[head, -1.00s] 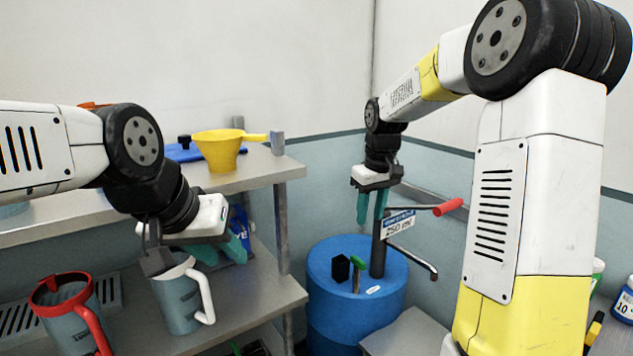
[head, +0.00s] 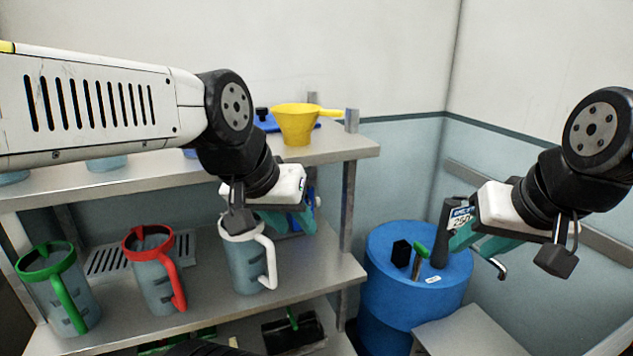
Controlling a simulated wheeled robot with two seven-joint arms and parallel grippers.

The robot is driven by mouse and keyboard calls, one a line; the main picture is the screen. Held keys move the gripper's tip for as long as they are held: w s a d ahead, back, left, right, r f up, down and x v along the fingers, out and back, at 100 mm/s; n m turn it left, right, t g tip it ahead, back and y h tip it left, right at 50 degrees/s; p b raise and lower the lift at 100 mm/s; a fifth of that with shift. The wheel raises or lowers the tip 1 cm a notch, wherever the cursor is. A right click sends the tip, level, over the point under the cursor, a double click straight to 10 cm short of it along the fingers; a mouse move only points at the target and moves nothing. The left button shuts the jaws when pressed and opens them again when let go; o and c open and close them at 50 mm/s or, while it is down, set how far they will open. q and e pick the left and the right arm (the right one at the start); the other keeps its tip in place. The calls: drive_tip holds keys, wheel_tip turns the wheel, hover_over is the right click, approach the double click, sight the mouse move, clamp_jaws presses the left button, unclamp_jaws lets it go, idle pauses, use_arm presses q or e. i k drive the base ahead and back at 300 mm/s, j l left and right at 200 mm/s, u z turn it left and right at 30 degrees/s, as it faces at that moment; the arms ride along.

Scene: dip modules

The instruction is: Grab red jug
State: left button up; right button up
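The red jug (head: 153,277) has a grey body with a red rim and red handle. It stands upright on the metal shelf between a green-handled jug (head: 72,293) and a white-handled jug (head: 245,262). My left gripper (head: 302,222) is behind and right of the white jug, apart from the red jug. Its teal fingers are partly hidden by its own body, so its opening is unclear. My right gripper (head: 468,236) is over the blue drum, far right of the red jug. Its teal fingers show, but their gap is unclear.
A yellow scoop (head: 297,128) sits on the upper shelf (head: 345,148), above the jugs. A grey surface (head: 470,335) is at the lower right.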

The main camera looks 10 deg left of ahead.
sight(150, 251)
drive_tip(key=u, duration=1.8)
drive_tip(key=k+j, duration=0.15)
drive_tip(key=j, duration=0.25)
drive_tip(key=k+j+z, duration=0.1)
drive_tip(key=j, duration=0.3)
drive_tip(key=k+j, duration=0.15)
drive_tip(key=j, duration=0.2)
